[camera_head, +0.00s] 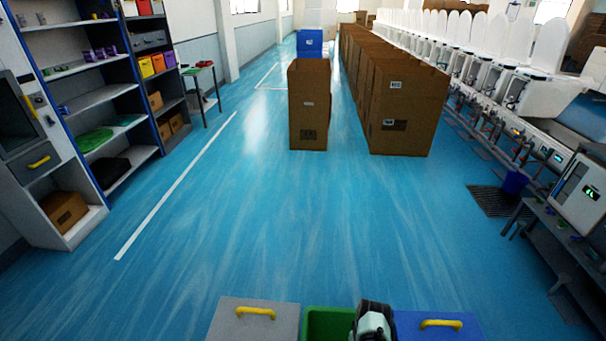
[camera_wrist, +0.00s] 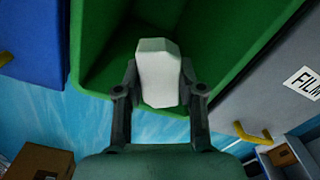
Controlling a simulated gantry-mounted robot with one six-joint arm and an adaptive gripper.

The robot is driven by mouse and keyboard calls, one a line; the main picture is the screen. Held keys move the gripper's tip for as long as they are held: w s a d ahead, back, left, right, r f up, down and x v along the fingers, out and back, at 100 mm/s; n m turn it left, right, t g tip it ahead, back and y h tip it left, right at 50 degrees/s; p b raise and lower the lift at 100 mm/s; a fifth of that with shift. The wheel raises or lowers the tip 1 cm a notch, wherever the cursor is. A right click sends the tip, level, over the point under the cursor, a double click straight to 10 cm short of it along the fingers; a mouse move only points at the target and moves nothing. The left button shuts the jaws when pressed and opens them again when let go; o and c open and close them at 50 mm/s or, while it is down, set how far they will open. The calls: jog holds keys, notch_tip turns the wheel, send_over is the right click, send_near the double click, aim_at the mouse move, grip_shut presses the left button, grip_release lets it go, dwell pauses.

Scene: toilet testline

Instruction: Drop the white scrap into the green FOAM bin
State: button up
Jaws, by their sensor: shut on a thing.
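The white scrap (camera_wrist: 158,75) is a pale block, held between the two fingers of my gripper (camera_wrist: 160,92) in the wrist view. My gripper is shut on it, over the open top of the green bin (camera_wrist: 235,62). In the head view the green bin (camera_head: 327,318) stands at the bottom edge, partly hidden by my arm (camera_head: 372,320). The scrap and the fingertips do not show in the head view. No label shows on the green bin.
A grey lidded bin (camera_head: 257,322) with a yellow handle stands left of the green bin; its side reads "FILM" in the wrist view. A blue lidded bin (camera_head: 440,326) stands to the right. Tall cardboard boxes (camera_head: 309,105) stand farther off. The blue floor between is clear.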

jog(key=shift+f+b, duration=0.3)
jog(key=shift+f, duration=0.5)
jog(key=shift+r, duration=0.1)
jog(key=o, duration=0.7)
